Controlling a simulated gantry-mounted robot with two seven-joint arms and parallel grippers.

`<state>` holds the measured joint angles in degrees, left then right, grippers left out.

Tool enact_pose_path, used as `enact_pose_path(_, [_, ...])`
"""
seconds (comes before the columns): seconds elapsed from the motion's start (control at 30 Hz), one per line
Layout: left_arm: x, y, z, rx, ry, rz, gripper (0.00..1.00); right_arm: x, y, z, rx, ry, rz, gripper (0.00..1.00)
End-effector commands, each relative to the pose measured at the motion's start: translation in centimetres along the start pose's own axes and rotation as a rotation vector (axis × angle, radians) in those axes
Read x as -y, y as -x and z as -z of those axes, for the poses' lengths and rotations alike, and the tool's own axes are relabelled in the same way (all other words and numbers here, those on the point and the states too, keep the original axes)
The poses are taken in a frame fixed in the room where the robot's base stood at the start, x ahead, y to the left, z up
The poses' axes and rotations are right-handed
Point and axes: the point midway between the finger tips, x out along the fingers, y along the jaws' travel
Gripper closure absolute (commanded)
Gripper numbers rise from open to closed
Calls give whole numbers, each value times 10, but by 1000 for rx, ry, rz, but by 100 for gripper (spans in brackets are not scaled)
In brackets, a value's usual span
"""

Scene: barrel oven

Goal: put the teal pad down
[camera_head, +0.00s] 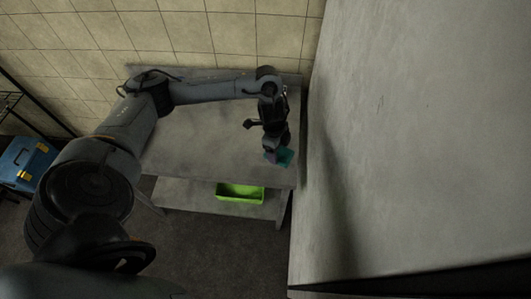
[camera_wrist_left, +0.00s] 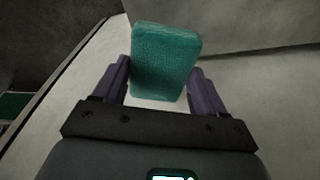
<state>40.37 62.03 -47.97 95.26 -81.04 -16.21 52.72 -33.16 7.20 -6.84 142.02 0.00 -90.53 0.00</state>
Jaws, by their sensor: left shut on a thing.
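The teal pad (camera_head: 286,157) shows in the head view at the tip of my left gripper (camera_head: 271,153), over the right front part of the grey table (camera_head: 200,140). In the left wrist view the teal pad (camera_wrist_left: 165,60) stands between the two purple fingers of my left gripper (camera_wrist_left: 161,85), which is shut on it. I cannot tell whether the pad touches the tabletop. My right gripper is not in view.
A bright green bin (camera_head: 240,193) sits on the table's lower shelf. A large pale grey block (camera_head: 420,130) rises close to the table's right side. A blue toolbox (camera_head: 27,163) is at far left. The middle of the tabletop is clear.

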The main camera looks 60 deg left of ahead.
Motion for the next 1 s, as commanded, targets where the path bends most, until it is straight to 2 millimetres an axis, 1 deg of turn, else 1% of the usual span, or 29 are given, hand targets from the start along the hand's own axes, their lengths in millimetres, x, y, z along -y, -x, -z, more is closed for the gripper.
enact_pose_path(0.17, [8,-12,-27,4,-9,-3,53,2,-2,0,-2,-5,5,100])
enact_pose_path(0.4, [28,-34,-75,3,-8,-3,53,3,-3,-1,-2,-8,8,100])
enact_pose_path(0.5, [36,-42,-92,2,-8,-2,53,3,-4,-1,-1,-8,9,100])
enact_pose_path(0.6, [41,-48,-105,2,-10,-2,53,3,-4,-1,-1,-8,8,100])
enact_pose_path(0.8, [46,-54,-116,0,-12,-2,53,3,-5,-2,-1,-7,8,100])
enact_pose_path(0.93, [46,-59,-117,0,-13,-3,53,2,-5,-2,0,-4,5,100])
enact_pose_path(1.0, [45,-66,-118,-1,-12,-4,53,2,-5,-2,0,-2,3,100])
